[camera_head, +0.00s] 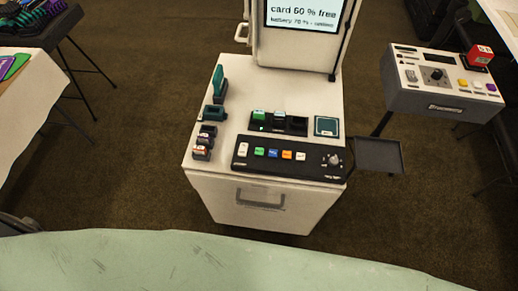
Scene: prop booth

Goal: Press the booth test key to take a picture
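The booth (264,200) is a white cabinet standing in the middle of the view. A black key panel (315,167) lies along its front edge. The panel carries a white key (243,149) at the left, then a green key (259,152), a blue key (273,153), an orange key (287,155) and another white key (301,156). The key labels are too small to read, so I cannot tell which is the test key. A screen (303,14) at the back shows card and battery text. Neither of my grippers is in view.
A round knob (334,160) is at the panel's right end. Small dark blocks (203,147) and a teal upright piece (218,82) stand on the booth's left. A grey console (446,97) with a red cube (479,56) stands at right. A dark side tray (378,157) adjoins the booth.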

